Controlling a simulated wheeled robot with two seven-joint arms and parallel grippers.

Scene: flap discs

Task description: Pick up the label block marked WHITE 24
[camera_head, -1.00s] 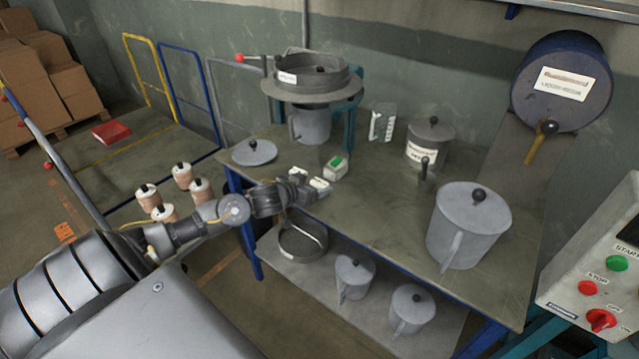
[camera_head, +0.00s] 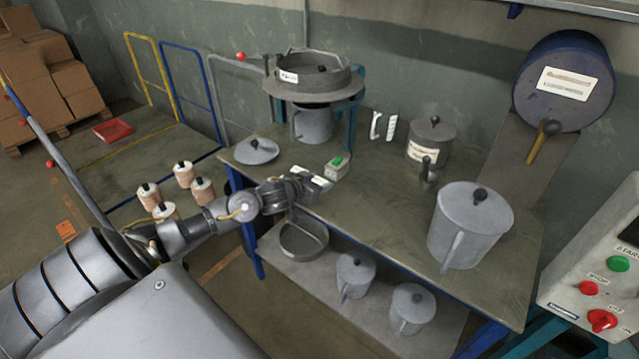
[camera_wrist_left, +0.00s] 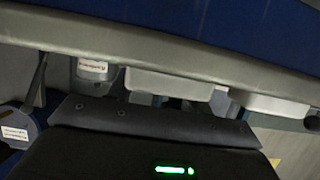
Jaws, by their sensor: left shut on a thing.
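My left gripper (camera_head: 309,187) is at the near left edge of the workbench, beside a small box with a green top (camera_head: 337,165). It is shut on a small pale block (camera_head: 321,181), mostly hidden by the fingers. Its marking is too small to read, so I cannot tell whether it says WHITE 24. Another white patch (camera_head: 299,169) shows just behind the gripper. The left wrist view shows the dark gripper body (camera_wrist_left: 150,150) with a green light; the fingertips and held block are not clear there. My right gripper is not in view.
The workbench (camera_head: 370,205) is bare in the middle. A grey lid (camera_head: 256,150) lies at its left. A sieve (camera_head: 312,78), a labelled pot (camera_head: 431,140) and a large lidded jug (camera_head: 470,220) stand around. A lower shelf (camera_head: 380,325) holds more pots. A control box (camera_head: 595,265) is at right.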

